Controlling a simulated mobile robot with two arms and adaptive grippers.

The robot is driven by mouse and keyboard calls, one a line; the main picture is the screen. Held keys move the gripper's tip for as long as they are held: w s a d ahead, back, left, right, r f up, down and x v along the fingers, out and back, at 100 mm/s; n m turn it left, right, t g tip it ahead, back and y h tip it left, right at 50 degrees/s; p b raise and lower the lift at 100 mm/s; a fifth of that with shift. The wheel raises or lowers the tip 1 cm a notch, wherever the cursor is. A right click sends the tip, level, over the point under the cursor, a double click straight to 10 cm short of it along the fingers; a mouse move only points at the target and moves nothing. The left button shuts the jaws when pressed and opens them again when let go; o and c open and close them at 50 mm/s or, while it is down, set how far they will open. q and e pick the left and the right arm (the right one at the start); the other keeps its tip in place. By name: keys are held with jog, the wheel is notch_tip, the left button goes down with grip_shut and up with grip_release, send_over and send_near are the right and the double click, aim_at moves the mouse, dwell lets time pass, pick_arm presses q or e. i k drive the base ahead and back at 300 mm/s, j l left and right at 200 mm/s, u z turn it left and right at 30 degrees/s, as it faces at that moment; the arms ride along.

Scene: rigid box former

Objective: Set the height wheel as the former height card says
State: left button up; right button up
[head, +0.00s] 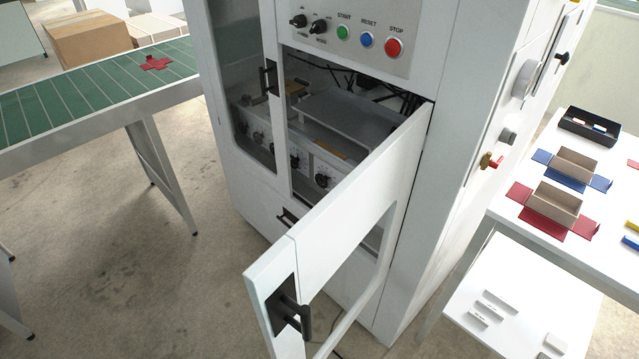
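The box former (455,60) is a tall white machine. Its right front door (350,195) stands open toward me, with a black handle (290,312) on its free edge. Inside, several small dark knobs show, one of them a dark round knob (322,180) on a light panel; I cannot tell which, if any, is the height wheel. A large grey round part (524,78) and a smaller grey knob (507,136) sit on the machine's right side. I cannot make out a height card. Neither of my grippers is in view.
A control panel has green, blue and red buttons (394,47). A green conveyor (60,100) with a red flat blank (156,63) stands left. A white table (507,218) at right holds boxes on red and blue blanks. The open door blocks space in front; floor (130,260) at left is clear.

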aim_at(321, 180)
jog(key=i+j+z, duration=0.1)
jog(key=j+z, duration=0.25)
jog(key=z, duration=0.15)
jog(key=j+z, duration=0.35)
jog(key=z, duration=0.15)
jog(key=j+z, duration=0.3)
jog(key=j, duration=0.5)
jog(key=j+z, duration=0.35)
jog(key=j, duration=0.5)
